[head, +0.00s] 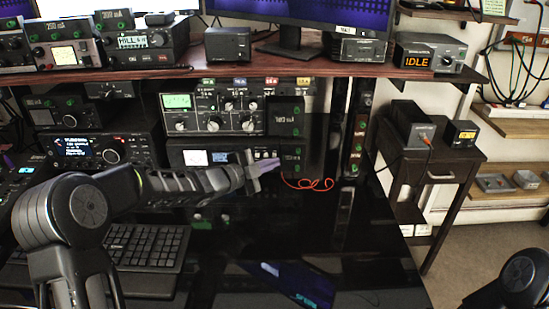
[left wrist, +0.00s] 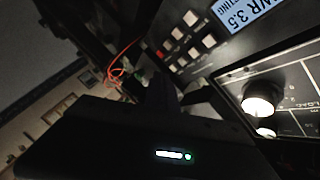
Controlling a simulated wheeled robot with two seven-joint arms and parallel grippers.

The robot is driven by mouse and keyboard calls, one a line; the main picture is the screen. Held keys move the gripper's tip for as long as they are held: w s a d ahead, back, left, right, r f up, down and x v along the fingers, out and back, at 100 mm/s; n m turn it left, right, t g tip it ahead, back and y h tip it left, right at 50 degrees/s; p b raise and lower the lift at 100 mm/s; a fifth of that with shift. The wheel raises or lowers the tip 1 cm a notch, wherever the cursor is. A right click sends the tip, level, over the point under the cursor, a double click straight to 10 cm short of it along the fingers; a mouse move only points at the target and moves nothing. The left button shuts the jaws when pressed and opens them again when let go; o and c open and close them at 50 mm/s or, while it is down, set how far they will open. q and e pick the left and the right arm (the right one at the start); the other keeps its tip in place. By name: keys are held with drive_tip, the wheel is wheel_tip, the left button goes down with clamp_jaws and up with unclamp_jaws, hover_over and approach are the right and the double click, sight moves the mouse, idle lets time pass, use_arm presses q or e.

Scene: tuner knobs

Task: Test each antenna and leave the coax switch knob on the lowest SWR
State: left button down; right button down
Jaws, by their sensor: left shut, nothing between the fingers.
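My left gripper (head: 273,179) is shut and empty, in front of the lower black unit (head: 180,159). That unit has a small display (head: 195,158) and pushbuttons. In the left wrist view a display (left wrist: 252,18) reads SWR 3.5 with "TESTING" below it. Several buttons (left wrist: 191,18) sit beside it, and one glows red. In the head view a light panel with several knobs (head: 212,113) stands above. I cannot tell which knob is the coax switch. My right gripper is out of view.
A red cable (head: 308,184) lies right of my left gripper. A keyboard (head: 143,247) lies on the glossy desk (head: 350,275). The shelf (head: 330,69) overhead carries radios and a box reading IDLE (head: 418,60). The desk's front right is mostly clear.

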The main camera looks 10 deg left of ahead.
use_arm(q)
drive_tip(key=shift+s, duration=0.15)
drive_tip(key=shift+s+d+f+b, duration=0.1)
drive_tip(key=shift+s+d+b, duration=0.05)
drive_tip(key=shift+s+b, duration=0.45)
drive_tip(key=shift+s+d+b, duration=0.25)
drive_tip(key=shift+s+b, duration=0.1)
drive_tip(key=shift+s, duration=0.5)
drive_tip(key=shift+s+d+b, duration=0.2)
drive_tip(key=shift+s+b, duration=0.15)
drive_tip(key=shift+s, duration=0.5)
drive_tip(key=c, duration=2.2)
unclamp_jaws()
idle(0.6)
